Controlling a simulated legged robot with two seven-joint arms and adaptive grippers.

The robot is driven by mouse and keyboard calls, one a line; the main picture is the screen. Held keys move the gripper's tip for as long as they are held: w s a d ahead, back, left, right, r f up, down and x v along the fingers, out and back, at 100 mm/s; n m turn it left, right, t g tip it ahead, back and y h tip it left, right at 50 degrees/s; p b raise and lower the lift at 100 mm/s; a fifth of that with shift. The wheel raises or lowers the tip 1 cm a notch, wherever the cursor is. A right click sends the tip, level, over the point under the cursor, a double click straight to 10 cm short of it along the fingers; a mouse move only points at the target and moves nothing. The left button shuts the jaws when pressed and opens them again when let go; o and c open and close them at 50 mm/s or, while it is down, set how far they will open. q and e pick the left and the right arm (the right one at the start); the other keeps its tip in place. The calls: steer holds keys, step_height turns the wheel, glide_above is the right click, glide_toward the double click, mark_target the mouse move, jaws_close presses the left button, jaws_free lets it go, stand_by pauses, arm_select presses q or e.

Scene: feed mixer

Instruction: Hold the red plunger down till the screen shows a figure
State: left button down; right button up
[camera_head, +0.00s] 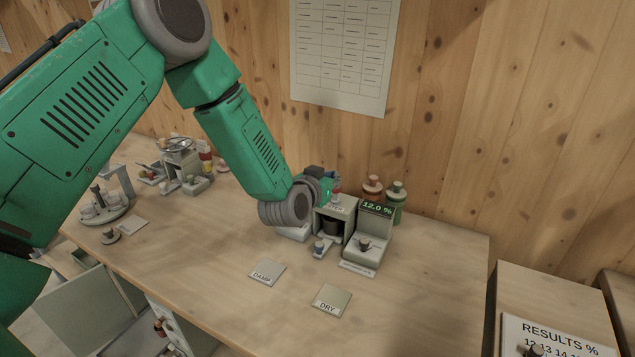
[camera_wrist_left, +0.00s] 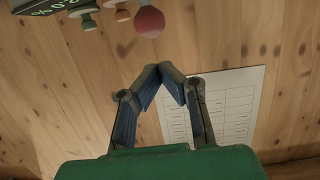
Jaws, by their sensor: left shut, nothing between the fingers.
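The screen (camera_head: 377,208) on the grey meter is lit and reads 12.0 %; part of it shows in the left wrist view (camera_wrist_left: 62,8). The red plunger shows as a round red knob (camera_wrist_left: 149,21) at the top of the left wrist view. In the head view my gripper and wrist crowd the plunger's place above the grey mill (camera_head: 347,208), so little of it can be made out. My left gripper (camera_head: 325,183) is beside the mill's top. Its fingertips (camera_wrist_left: 172,72) meet with nothing between them, apart from the red knob. My right gripper is not in view.
A dark cup (camera_head: 333,228) stands in the mill. DAMP (camera_head: 267,272) and DRY (camera_head: 331,299) plates lie on the clear front bench. A RESULTS board (camera_head: 553,339) is at lower right.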

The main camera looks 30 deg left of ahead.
arm_select(q)
steer(key=b+v, duration=0.1)
steer(key=v, duration=0.7)
steer(key=shift+s, duration=0.15)
steer(key=shift+d+f, duration=0.1)
